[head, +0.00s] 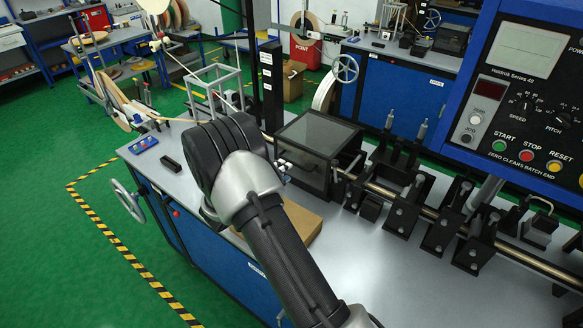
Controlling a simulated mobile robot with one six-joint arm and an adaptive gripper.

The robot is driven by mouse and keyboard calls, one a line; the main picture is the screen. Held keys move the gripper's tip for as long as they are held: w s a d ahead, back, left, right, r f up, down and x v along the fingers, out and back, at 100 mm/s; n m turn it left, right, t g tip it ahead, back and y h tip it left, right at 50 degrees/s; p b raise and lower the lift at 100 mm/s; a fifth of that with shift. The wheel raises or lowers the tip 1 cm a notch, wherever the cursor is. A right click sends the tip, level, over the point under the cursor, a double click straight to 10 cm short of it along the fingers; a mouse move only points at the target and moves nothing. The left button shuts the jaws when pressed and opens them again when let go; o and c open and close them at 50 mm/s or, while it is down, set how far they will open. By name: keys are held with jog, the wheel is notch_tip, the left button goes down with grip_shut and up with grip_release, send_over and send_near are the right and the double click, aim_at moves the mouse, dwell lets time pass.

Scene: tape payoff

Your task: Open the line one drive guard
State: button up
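A box-shaped guard (317,137) with dark see-through panels and a black frame stands on the near grey bench, over the line's rod. Its lid looks closed. I take it to be the drive guard; no readable label on it confirms this. My arm rises from the bottom of the head view, and its black wrist end (222,150) is just left of the guard. Small light parts show between the wrist and the guard's left side; I cannot tell whether they are fingertips or guard hardware. My gripper's fingers are otherwise hidden behind the wrist.
A control panel (530,62) with START, STOP and RESET buttons overhangs the right. Several black roller stands (404,212) line the rod right of the guard. A cardboard piece (306,222) lies below the guard. A black post (272,85) stands behind. Green floor is free at left.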

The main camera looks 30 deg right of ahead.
aim_at(294, 164)
jog(key=x, duration=0.6)
jog(key=shift+b, duration=0.35)
jog(key=shift+c, duration=0.2)
grip_shut()
